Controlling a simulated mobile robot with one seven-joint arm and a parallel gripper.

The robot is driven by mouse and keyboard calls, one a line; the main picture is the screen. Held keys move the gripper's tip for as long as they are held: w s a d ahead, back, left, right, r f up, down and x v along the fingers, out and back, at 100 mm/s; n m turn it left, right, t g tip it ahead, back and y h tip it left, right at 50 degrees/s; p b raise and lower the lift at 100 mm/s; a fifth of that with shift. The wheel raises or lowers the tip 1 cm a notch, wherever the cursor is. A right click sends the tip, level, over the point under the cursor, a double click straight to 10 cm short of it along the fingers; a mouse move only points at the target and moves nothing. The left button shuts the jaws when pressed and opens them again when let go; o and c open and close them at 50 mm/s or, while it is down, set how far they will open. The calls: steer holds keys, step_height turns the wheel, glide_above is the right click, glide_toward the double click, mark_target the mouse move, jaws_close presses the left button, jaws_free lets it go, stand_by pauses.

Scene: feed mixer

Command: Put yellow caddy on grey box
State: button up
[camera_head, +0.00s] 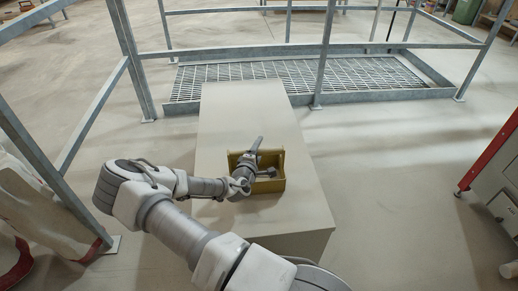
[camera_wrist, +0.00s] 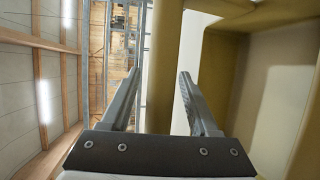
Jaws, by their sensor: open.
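Metal railings (camera_head: 325,55) and a raised grating (camera_head: 300,75) stand behind the grey box. A red-edged cabinet (camera_head: 497,180) is at the right. Bare floor (camera_head: 400,190) lies between it and the box. A pale sack-like object (camera_head: 40,205) is at the left.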

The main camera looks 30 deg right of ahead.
steer(key=s+a+m+g+y+p, duration=0.1)
steer(key=s+a+m+g+y, duration=0.1)
steer(key=s+a, duration=0.35)
steer(key=s+a+m+g+y+p, duration=0.1)
steer(key=s+a+m+g+p, duration=0.15)
steer(key=a, duration=0.55)
steer(key=s+a+r+m+y, duration=0.35)
steer(key=a+r+y, duration=0.55)
steer(key=a+r, duration=0.55)
steer(key=s+a+r+y, duration=0.15)
steer(key=s+r, duration=0.35)
steer(key=r, duration=0.7)
steer(key=s+d+r, duration=0.1)
steer(key=s+r, duration=0.3)
steer(key=s, duration=0.2)
steer(key=s+d+r+m+h, duration=0.1)
steer(key=s+d+r, duration=0.1)
steer(key=s+r, duration=0.2)
steer(key=s, duration=0.3)
steer(key=shift+s+d+r+b, duration=0.15)
steer(key=shift+d+r+b, duration=0.1)
steer(key=shift+b, duration=0.05)
